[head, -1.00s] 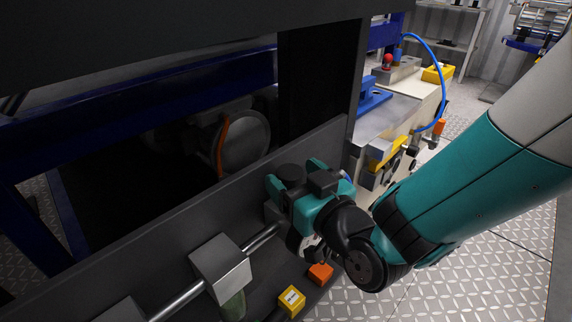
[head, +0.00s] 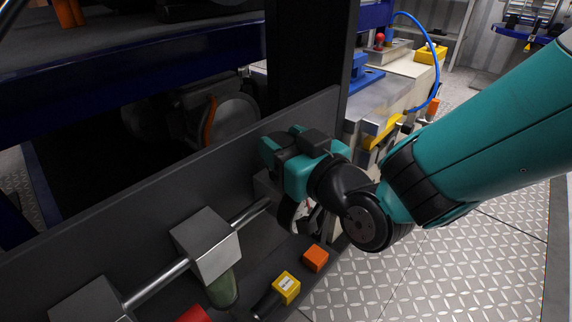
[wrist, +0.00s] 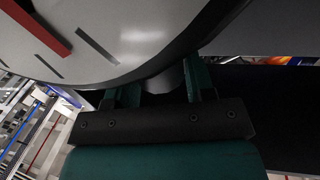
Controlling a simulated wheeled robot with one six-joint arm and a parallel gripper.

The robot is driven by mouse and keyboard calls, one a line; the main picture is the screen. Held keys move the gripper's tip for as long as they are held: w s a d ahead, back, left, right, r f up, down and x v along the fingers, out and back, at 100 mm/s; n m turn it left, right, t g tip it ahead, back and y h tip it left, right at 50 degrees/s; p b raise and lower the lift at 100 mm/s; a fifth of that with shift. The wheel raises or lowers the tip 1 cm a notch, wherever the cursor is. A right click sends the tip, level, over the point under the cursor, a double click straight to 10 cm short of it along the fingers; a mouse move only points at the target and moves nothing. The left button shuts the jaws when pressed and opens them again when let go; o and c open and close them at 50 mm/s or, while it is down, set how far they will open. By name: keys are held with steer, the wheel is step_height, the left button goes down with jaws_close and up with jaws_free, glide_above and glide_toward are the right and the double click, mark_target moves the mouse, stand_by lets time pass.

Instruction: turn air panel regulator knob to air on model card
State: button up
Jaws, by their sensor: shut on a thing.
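In the wrist view my gripper (wrist: 167,86) has its two teal fingers on either side of a short grey regulator knob (wrist: 163,79), shut on it. The knob sits just below a large round gauge (wrist: 125,35) with a white face and a red needle. The knob's markings cannot be read. In the head view my gripper (head: 292,190) is at the dark panel (head: 155,205), at the right end of a metal pipe. There my wrist hides the knob and most of the gauge. No model card can be made out.
A metal block (head: 205,243) on the pipe has a green bowl (head: 223,290) under it. A yellow labelled block (head: 286,287) and an orange block (head: 315,258) sit low on the panel. A pale machine with a blue hose (head: 432,55) stands behind. The plate floor at right is open.

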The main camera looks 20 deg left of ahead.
steer(key=shift+d+f+n+g+b, duration=0.3)
steer(key=shift+f+g+b, duration=0.1)
steer(key=shift+b, duration=3.2)
steer(key=shift+w+r+y+b, duration=0.1)
steer(key=shift+r+y+b, duration=0.1)
steer(key=shift+y+b, duration=0.4)
steer(key=shift+r+n+g, duration=0.2)
steer(key=shift+n+g, duration=0.1)
steer(key=shift+g, duration=0.1)
steer(key=o, duration=0.8)
steer(key=shift+o, duration=0.6)
